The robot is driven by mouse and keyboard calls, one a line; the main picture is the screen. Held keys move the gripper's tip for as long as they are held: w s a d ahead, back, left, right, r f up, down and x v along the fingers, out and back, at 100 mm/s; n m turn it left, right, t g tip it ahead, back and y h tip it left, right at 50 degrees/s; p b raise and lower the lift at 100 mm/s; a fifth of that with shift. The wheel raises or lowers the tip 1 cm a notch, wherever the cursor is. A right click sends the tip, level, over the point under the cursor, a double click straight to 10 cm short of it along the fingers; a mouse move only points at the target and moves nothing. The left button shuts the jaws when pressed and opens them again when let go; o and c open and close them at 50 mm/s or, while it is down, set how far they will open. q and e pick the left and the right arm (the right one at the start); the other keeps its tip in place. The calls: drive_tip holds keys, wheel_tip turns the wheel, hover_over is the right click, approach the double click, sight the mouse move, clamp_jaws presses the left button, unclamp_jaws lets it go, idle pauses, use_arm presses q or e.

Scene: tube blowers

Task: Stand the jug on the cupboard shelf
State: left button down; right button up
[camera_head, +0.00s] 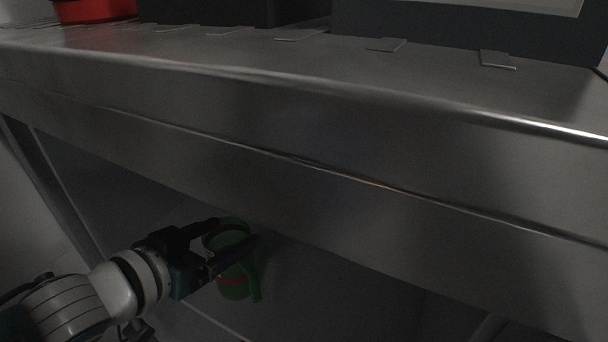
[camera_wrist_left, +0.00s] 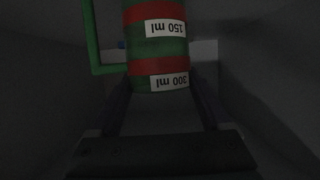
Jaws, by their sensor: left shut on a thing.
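A green jug (camera_head: 236,284) with a red band and a side handle is low in the head view, below the front edge of the steel surface. My left gripper (camera_head: 234,251) is shut on the jug near its upper part, with a finger on each side. In the left wrist view the jug (camera_wrist_left: 158,50) shows red bands and white labels reading 150 ml and 300 ml, upside down in that picture. The gripper's fingers (camera_wrist_left: 160,108) reach toward it. I cannot make out a cupboard shelf for certain. My right gripper is not in view.
A wide steel counter (camera_head: 260,60) with a deep front face spans the head view above my left gripper. Dark boxes (camera_head: 480,30) and a red round object (camera_head: 92,10) stand on it. A metal leg (camera_head: 50,185) is at the left.

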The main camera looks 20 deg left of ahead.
use_arm(q)
drive_tip(key=shift+r, duration=0.1)
unclamp_jaws()
drive_tip(key=shift+r, duration=0.1)
drive_tip(key=d+p+v, duration=0.1)
drive_tip(key=p+v, duration=0.4)
drive_tip(key=v, duration=0.6)
drive_tip(key=s+d+r+m+g+y, duration=0.1)
drive_tip(key=s+d+r+g, duration=0.5)
drive_tip(key=s+g, duration=0.3)
drive_tip(key=shift+s+d+g, duration=0.4)
drive_tip(key=shift+s, duration=0.45)
drive_tip(key=shift+r, duration=0.15)
